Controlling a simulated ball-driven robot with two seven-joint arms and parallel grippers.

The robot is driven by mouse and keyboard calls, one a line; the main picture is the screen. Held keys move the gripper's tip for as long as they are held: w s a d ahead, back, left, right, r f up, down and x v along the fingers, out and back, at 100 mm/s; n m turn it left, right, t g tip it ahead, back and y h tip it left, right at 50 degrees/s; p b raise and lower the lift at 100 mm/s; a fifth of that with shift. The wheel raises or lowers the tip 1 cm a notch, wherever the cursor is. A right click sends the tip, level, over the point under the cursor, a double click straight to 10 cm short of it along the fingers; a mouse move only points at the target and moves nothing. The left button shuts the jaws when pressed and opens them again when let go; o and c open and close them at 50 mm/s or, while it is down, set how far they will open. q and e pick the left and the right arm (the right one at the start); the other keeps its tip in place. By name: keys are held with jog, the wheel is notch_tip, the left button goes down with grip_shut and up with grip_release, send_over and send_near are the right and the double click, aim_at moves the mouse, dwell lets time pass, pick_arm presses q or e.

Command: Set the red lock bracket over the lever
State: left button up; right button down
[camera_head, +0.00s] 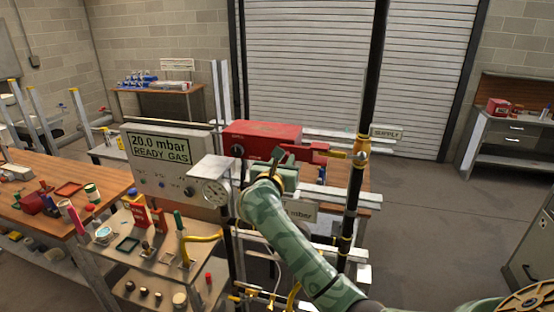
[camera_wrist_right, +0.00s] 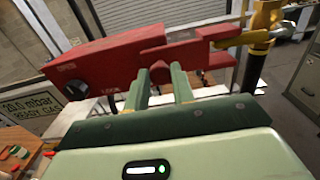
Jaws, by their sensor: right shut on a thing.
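The red lock bracket (camera_head: 305,151) has a narrower forked piece pointing right. I cannot tell whether these are one piece. My right gripper (camera_head: 281,163) is shut on the bracket (camera_wrist_right: 185,53) from the near side; its green fingers also show in the wrist view (camera_wrist_right: 163,88). The yellow lever (camera_wrist_right: 237,41) reaches left from the valve, its end at the fork's mouth; contact is unclear. My left gripper is out of view.
A cluttered shelf (camera_head: 130,240) lies front left. Floor at right is clear.

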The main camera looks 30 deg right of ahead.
jog(key=c, duration=1.2)
grip_release()
jog(key=shift+a, duration=0.1)
jog(key=b+v, duration=0.3)
jog(key=v, duration=1.3)
jog(key=shift+s+b, duration=0.15)
jog(key=shift+b, duration=0.25)
jog(key=shift+a, duration=0.1)
